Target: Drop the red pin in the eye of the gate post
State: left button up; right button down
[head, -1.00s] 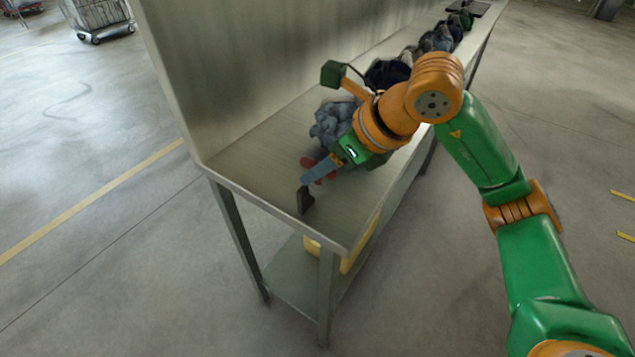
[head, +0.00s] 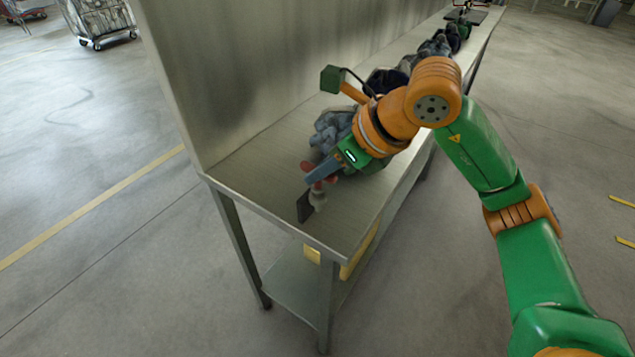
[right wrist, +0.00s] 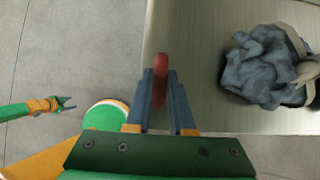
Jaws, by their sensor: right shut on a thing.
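My right gripper (head: 322,170) is shut on the red pin (head: 331,180) above the near end of the metal bench. In the right wrist view, the red pin (right wrist: 161,62) stands out between the fingertips (right wrist: 161,85). Just below the gripper in the head view is a small pale grey piece (head: 318,199), which looks like the gate post, beside a dark plate (head: 304,207). The eye cannot be made out, nor whether the pin touches the post. My left gripper (right wrist: 65,103) shows small at the left of the right wrist view, its fingers apart and empty.
A crumpled grey-blue bag (head: 333,130) lies on the bench (head: 260,160) just behind my right gripper. More bags (head: 430,50) line the bench farther back. A tall metal panel (head: 230,80) closes the left side. A wire cart (head: 100,18) stands far off.

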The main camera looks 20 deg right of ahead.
jog(key=shift+r+p, duration=3.1)
jog(key=shift+r, duration=0.8)
jog(key=shift+f, duration=0.1)
